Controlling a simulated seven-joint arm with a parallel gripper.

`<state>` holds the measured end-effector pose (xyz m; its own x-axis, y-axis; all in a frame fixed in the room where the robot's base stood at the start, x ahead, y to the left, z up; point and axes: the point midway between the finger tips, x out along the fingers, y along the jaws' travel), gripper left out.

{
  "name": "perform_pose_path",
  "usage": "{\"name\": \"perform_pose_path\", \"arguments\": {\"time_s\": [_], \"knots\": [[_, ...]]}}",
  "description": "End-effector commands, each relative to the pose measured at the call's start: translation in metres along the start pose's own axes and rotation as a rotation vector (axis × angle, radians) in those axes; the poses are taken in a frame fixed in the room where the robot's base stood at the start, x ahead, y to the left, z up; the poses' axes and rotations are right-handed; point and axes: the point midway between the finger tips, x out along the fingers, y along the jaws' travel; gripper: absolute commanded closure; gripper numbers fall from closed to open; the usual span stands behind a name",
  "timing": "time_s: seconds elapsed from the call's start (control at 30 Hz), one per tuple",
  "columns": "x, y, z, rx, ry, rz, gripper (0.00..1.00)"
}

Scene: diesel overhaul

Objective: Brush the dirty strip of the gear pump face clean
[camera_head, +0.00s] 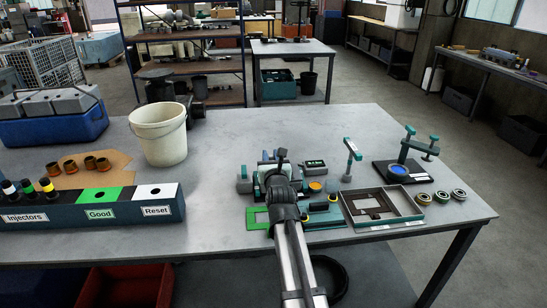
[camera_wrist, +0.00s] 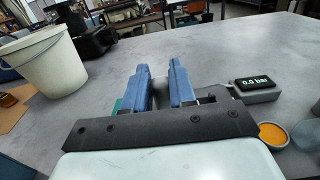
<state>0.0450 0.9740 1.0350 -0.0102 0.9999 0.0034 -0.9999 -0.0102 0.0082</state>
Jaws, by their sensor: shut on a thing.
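My gripper (camera_head: 278,172) is low over the fixtures near the front middle of the table. In the wrist view its two blue fingers (camera_wrist: 160,85) stand a little apart. What they hold is mostly hidden; a brush is not clearly visible. A small teal edge shows left of the fingers, and a dark part shows at the right finger. Teal and grey fixture parts (camera_head: 265,172) surround the gripper in the head view, partly covered by my arm. I cannot make out the gear pump face or its dirty strip.
A gauge (camera_wrist: 257,90) reading 0.0 bar and an orange-filled cup (camera_wrist: 272,134) are right of the gripper. A grey tray (camera_head: 408,205), several rings (camera_head: 441,197) and a teal clamp stand (camera_head: 408,150) lie further right. A white bucket (camera_head: 160,140) and sorting box (camera_head: 100,220) stand left.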

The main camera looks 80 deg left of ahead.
Motion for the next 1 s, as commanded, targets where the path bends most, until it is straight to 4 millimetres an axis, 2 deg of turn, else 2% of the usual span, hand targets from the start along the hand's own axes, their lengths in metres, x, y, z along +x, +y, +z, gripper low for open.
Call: {"name": "perform_pose_path", "arguments": {"time_s": [0.47, 1.0], "knots": [[0.0, 0.001, 0.002, 0.001, 0.001, 0.001, 1.0], [0.0, 0.001, 0.044, 0.0, -0.002, 0.006, 1.0]]}}
